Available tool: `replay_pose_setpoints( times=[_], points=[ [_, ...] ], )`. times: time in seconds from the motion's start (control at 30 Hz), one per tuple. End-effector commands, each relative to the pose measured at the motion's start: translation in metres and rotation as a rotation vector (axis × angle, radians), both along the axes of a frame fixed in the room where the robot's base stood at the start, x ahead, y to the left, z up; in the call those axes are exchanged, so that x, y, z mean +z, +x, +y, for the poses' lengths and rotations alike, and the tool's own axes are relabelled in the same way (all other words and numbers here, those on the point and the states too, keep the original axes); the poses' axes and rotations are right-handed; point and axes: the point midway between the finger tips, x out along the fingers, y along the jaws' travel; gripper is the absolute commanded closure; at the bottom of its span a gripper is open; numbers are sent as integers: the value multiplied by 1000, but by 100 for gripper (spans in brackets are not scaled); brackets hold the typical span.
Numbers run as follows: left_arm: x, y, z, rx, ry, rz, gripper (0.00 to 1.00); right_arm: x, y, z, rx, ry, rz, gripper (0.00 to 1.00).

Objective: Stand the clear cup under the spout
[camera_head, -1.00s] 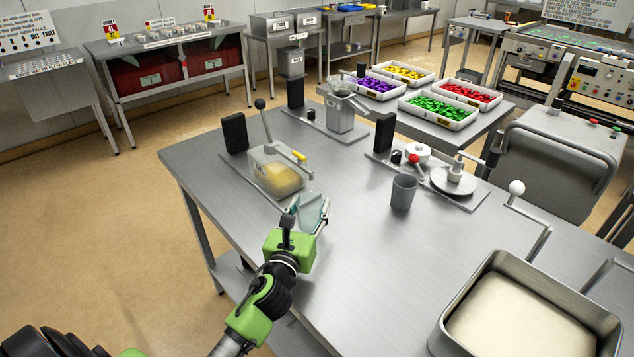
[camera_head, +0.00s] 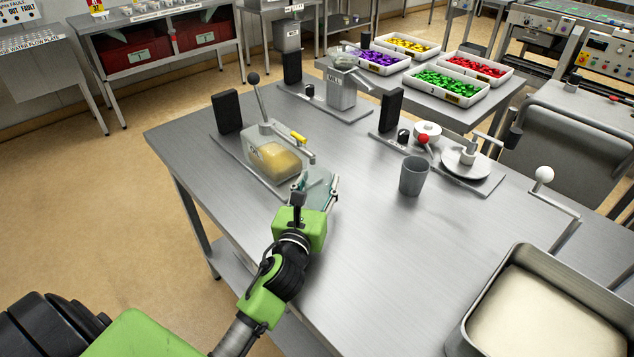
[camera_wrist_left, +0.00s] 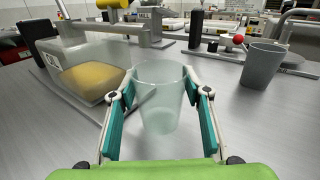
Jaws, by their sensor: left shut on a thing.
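The clear cup (camera_wrist_left: 158,100) stands upright between the teal fingers of my left gripper (camera_wrist_left: 160,110) in the left wrist view. The gripper is shut on it. In the head view the same cup (camera_head: 318,181) is partly hidden by my left gripper (camera_head: 315,195), near the table's left front part. Just beyond it stands a clear dispenser (camera_head: 274,158) with yellow liquid, a tall lever and a spout (camera_head: 307,158) with a yellow handle. The cup is close to the spout, on its near side. I cannot tell whether its base touches the table. My right gripper does not show.
A grey cup (camera_head: 413,176) stands to the right on the metal table (camera_head: 350,260). Behind it are a plate device (camera_head: 466,165) and a metal dispenser (camera_head: 342,88). A large pan (camera_head: 540,310) of pale contents fills the right front. The table's middle is clear.

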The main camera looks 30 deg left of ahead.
Motion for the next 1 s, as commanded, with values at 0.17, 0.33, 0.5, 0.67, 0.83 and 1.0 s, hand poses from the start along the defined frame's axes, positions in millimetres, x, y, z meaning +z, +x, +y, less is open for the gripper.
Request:
replay_pose_setpoints(
  times=[0.17,0.33,0.5,0.67,0.83,1.0],
  points=[
    [0,0,0,0,1,-2,39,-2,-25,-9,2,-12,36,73],
    [0,0,0,0,0,-2,39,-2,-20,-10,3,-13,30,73],
    [1,0,0,0,1,-3,39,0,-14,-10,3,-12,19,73],
    [0,-12,-3,-1,1,-2,39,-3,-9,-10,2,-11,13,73],
    [-2,-45,-10,-1,0,0,39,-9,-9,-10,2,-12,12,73],
    [-2,-79,-18,0,0,1,39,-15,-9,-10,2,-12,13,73]
  ],
)
